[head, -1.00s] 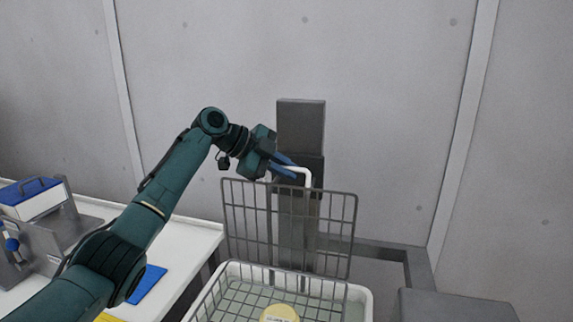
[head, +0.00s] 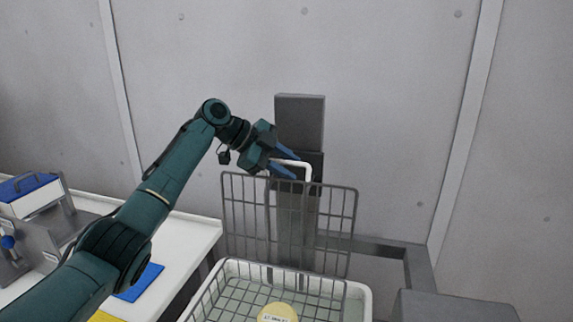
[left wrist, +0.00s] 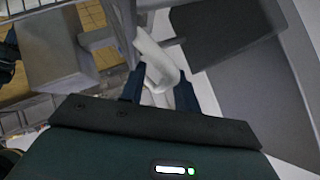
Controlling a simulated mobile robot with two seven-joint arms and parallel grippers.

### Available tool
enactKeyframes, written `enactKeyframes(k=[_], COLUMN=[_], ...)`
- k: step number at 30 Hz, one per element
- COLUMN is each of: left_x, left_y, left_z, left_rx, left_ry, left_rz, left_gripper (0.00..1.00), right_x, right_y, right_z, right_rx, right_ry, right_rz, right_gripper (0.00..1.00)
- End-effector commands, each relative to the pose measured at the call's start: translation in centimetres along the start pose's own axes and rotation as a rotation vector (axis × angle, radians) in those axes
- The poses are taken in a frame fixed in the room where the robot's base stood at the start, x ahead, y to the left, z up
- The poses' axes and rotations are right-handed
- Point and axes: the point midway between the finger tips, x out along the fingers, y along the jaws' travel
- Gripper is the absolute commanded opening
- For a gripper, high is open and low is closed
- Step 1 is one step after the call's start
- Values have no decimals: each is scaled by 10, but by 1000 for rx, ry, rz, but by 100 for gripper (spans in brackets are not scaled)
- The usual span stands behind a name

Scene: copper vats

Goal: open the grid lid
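The grid lid (head: 338,215) is a grey wire panel that stands upright at the back of a white basket (head: 361,303). Its white handle (head: 308,171) shows at the lid's top edge and also in the left wrist view (left wrist: 153,54). My left gripper (head: 294,167) is at the handle with its blue fingers spread apart. In the left wrist view the open fingers (left wrist: 160,82) stand on either side of the white handle; I cannot tell whether they touch it. My right gripper is out of view.
A round yellow piece with a label (head: 277,313) lies in the basket. A dark grey post (head: 299,118) stands behind the lid. A white table (head: 185,250) with a blue mat (head: 140,281) is at left, a grey box (head: 455,306) at right.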

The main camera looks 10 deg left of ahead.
Motion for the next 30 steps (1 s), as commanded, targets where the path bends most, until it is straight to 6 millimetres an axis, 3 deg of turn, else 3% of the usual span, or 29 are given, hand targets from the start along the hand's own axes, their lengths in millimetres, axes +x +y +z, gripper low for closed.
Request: enactKeyframes(k=[11, 24, 30], left_x=[-9, -100, -126], left_y=[0, 0, 0], left_z=[0, 1, 0], left_rx=[2, 2, 1], left_ry=[0, -1, 0], left_rz=[-3, -5, -2], left_gripper=[32, 32, 32], right_x=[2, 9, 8], right_y=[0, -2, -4], right_z=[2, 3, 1], right_rx=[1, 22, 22], right_ry=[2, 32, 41], right_rz=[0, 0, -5], right_gripper=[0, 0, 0])
